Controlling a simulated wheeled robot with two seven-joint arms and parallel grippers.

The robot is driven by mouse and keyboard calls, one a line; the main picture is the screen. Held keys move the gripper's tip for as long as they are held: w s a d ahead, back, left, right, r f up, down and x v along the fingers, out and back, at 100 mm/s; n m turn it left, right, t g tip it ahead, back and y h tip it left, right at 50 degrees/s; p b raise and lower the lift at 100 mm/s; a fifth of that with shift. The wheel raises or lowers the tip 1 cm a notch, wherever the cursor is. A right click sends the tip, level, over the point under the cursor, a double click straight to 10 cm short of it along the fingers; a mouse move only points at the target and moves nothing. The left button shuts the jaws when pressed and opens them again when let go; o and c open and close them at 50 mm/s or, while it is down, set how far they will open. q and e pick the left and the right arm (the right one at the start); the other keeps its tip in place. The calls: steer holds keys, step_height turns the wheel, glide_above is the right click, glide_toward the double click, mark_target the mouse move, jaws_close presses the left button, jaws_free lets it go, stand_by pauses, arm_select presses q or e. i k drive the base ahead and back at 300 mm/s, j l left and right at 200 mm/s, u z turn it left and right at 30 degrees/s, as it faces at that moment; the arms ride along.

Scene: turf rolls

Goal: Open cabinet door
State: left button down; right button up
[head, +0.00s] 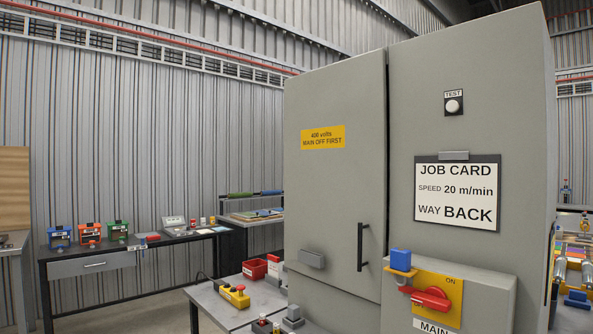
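A tall grey cabinet (500,110) fills the right half of the head view. Its left door (335,190) looks shut, with a narrow dark seam along its right edge. The door has a black vertical bar handle (360,246), a yellow label (323,137) reading "400 volts MAIN OFF FIRST", and a small grey block (312,258) low down. On a box at the cabinet's lower front, a red rotary switch (430,298) lies roughly sideways on a yellow plate marked ON at the top. A blue block (401,260) sits at the plate's upper left. Neither gripper is in view.
A grey bench (222,310) before the door holds a yellow button box (235,295), a red bin (254,269) and small parts. A dark workbench (95,262) stands farther left. A job card (456,193) reads "WAY BACK". Some floor shows between the benches.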

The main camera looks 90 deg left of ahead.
mark_target(335, 114)
steer(key=u, duration=2.65)
